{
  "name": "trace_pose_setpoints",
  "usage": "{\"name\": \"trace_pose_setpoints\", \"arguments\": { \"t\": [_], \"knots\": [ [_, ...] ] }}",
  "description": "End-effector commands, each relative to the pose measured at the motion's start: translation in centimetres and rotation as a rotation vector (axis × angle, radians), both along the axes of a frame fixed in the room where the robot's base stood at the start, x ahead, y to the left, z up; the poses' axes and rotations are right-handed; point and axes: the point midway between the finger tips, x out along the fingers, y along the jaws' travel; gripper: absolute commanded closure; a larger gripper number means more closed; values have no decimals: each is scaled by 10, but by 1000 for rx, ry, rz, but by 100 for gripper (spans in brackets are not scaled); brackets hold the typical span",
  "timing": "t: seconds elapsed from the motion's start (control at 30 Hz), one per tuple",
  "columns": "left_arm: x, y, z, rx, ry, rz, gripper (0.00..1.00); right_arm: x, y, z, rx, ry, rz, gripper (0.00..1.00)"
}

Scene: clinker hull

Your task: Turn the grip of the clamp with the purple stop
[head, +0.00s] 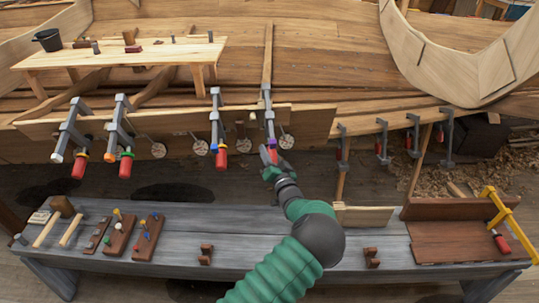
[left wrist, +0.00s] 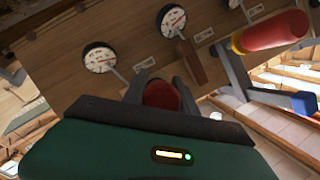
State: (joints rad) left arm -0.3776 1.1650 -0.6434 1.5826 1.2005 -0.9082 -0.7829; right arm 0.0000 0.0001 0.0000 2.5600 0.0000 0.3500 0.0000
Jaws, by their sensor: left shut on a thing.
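The clamp with the purple stop (head: 271,142) hangs on the hull plank near the middle of the head view, its grey bar upright and its red grip at the bottom. My left gripper (head: 269,160) reaches up to that grip from below and is shut on it. In the left wrist view the round end of the red grip (left wrist: 162,96) sits between the fingers. The purple stop is hidden there. My right gripper is not in view.
A neighbouring clamp with a yellow stop (head: 221,146) hangs to the left; its red grip (left wrist: 276,32) shows in the wrist view. Round dial gauges (head: 286,142) hang close by. More clamps line the plank. A grey bench (head: 170,258) with tools stands below.

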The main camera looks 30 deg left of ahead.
Motion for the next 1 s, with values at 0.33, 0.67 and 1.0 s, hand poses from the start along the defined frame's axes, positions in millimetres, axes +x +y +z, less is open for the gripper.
{"name": "trace_pose_setpoints", "arguments": {
  "t": [0.33,0.67,1.0],
  "knots": [
    [0,-2,-3,171,147,78,100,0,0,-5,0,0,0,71],
    [-1,-2,-2,240,205,109,100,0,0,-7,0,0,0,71],
    [0,-2,-2,247,211,110,100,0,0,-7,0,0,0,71]
  ]
}}
